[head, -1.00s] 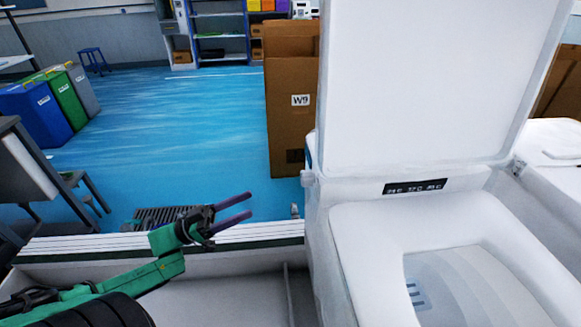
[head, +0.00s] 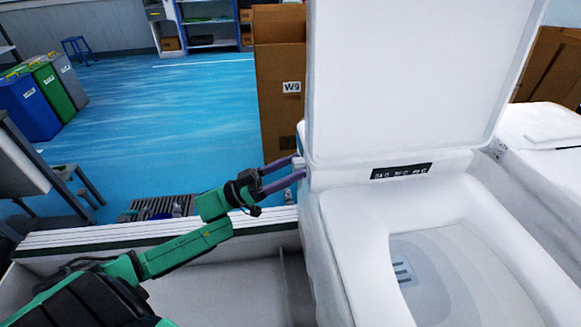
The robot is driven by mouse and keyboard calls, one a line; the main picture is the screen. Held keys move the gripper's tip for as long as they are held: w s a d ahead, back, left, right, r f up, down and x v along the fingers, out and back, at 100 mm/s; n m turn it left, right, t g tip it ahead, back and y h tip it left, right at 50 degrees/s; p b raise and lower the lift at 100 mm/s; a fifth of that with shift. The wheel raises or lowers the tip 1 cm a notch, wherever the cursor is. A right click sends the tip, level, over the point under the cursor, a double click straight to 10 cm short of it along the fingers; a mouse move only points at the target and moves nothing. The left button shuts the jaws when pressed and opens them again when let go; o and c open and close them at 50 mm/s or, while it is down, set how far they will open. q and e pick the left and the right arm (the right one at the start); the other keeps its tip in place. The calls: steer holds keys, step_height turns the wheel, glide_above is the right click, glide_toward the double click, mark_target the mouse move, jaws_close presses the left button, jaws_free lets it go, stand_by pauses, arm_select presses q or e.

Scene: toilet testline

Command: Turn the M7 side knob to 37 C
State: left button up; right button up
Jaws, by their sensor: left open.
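A white toilet (head: 345,215) with its lid (head: 415,70) raised stands at the right. A small dark display (head: 401,171) with several temperature readings sits behind the seat; the digits are too small to read surely. The side knob (head: 299,168) is a small white piece on the toilet's left side, near the lid hinge. My left gripper (head: 300,168) is open, with its purple fingers reaching right to the knob, one above and one below it. I cannot tell whether the fingers touch it. My right gripper is out of view.
A cardboard box (head: 278,100) marked W9 stands behind the knob. A white ledge (head: 150,235) runs below my left arm. Blue, green and grey bins (head: 28,105) stand far left. Another white unit (head: 545,150) is at the right. The blue floor (head: 170,120) is open.

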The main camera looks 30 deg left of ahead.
arm_select(q)
jaws_close()
steer(key=shift+w+a+r+m+g+h+b, duration=0.1)
steer(key=shift+m+g+h+b, duration=0.2)
steer(key=shift+m+g+b, duration=2)
steer(key=shift+w+a+r+m+g+h+b, duration=0.25)
steer(key=shift+m+g+b, duration=0.5)
steer(key=shift+m+b, duration=3.05)
steer(key=shift+d+f+m+g+h+b, duration=0.25)
steer(key=shift+m+g+b, duration=1.25)
steer(key=shift+m, duration=3.1)
steer(key=shift+a+r, duration=0.15)
steer(key=shift+a, duration=0.05)
jaws_free()
